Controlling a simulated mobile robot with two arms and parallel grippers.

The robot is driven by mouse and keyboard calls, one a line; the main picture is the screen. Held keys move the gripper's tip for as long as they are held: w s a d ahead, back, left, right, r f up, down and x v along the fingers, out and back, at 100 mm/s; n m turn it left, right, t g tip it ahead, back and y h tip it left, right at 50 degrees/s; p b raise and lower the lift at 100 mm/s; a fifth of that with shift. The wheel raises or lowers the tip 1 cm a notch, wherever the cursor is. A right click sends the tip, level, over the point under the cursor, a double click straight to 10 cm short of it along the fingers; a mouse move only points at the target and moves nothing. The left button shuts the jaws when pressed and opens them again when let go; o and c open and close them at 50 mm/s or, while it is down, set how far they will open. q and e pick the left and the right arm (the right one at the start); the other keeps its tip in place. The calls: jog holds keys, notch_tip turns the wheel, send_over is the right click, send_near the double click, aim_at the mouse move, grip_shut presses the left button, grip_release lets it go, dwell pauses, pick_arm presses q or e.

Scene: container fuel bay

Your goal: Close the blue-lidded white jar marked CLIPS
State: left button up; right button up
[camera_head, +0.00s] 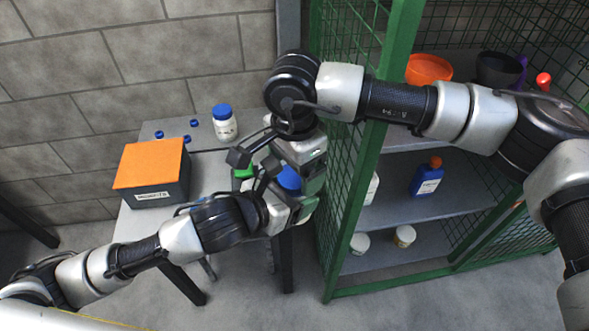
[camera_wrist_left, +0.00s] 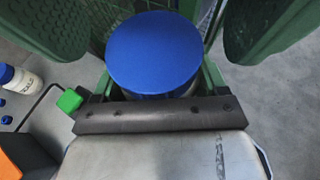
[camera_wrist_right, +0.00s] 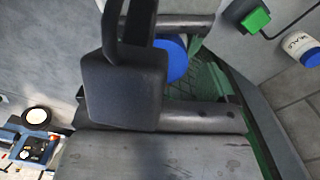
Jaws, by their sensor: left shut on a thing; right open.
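A round blue lid (camera_head: 289,178) shows between my two grippers, off the right side of the table. It fills the upper middle of the left wrist view (camera_wrist_left: 153,52), seen from above. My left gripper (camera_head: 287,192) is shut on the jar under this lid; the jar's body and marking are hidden. My right gripper (camera_head: 282,165) is open just above the lid, which shows partly hidden between its fingers in the right wrist view (camera_wrist_right: 175,62). I cannot tell whether the right fingers touch it, or how the lid sits.
Another blue-lidded white jar (camera_head: 225,125) stands at the back of the grey table (camera_head: 208,170), near several small blue pieces (camera_head: 194,123). An orange-topped dark box (camera_head: 152,170) and a green block (camera_head: 243,172) are nearby. The green mesh cage (camera_head: 345,150) stands close on the right.

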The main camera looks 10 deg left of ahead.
notch_tip(320, 180, up, 3)
jog(key=shift+f, duration=0.1)
jog(key=shift+c, duration=0.4)
jog(key=shift+r+n, duration=1.7)
jog(key=shift+r, duration=0.05)
jog(key=shift+f, duration=0.1)
jog(key=shift+f, duration=3.9)
jog(key=shift+c, duration=0.4)
